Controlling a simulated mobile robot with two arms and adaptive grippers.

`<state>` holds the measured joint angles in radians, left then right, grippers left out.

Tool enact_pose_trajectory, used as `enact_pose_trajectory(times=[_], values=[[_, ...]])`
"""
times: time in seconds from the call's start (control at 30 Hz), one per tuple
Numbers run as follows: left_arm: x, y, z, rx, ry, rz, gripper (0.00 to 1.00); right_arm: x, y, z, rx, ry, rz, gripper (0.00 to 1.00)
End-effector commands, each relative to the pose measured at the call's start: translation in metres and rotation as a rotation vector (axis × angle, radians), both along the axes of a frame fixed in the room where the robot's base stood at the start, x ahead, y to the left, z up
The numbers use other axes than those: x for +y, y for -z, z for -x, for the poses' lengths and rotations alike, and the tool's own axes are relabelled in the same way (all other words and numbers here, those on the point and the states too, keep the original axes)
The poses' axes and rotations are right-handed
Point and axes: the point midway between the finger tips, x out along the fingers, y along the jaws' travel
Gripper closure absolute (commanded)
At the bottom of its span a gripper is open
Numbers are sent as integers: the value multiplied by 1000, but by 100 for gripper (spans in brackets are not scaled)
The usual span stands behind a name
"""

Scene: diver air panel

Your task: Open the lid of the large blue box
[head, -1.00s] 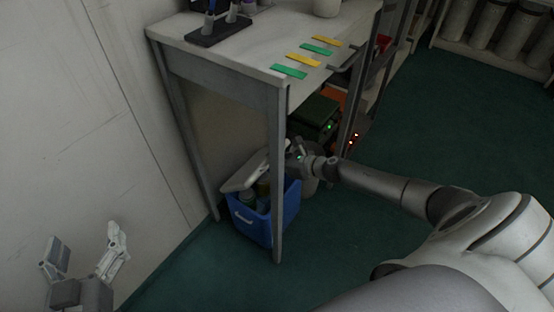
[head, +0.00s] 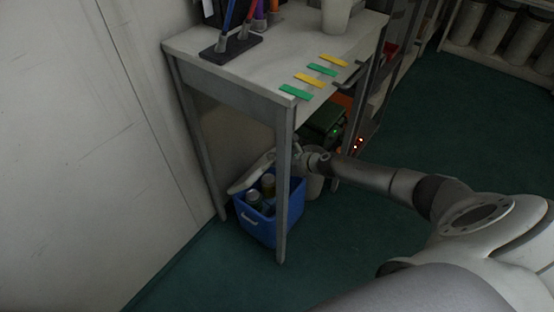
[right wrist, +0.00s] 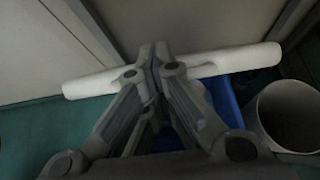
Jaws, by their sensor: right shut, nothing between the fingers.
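The large blue box (head: 256,228) stands on the floor under the table, partly behind its front leg. Its pale lid (head: 246,179) is tilted up at the back left side, and cans or jars (head: 268,184) show inside the box. My right gripper (head: 297,157) reaches in from the right behind the table leg, close to the lid. In the right wrist view the gripper (right wrist: 154,55) is shut and empty, its fingertips in front of the lid (right wrist: 92,84), seen as a long white strip. Whether they touch it is unclear. My left gripper is out of view.
The table leg (head: 283,190) stands between the head camera and the gripper. A pale round container (head: 315,184) stands just right of the box, also in the wrist view (right wrist: 288,116). A dark green case (head: 322,122) is behind. The green floor in front is clear.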

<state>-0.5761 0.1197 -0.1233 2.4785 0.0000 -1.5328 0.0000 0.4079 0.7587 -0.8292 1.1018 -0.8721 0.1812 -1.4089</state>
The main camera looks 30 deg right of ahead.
Motion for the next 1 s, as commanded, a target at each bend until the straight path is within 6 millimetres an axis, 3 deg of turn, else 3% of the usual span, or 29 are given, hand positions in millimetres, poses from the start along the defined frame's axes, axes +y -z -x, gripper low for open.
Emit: enact_pose_trajectory(times=[0.27, 1.0], values=[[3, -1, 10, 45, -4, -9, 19, 4, -5, -6, 1, -3, 0, 100], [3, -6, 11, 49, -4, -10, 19, 8, -12, -20, 1, 0, 3, 100]])
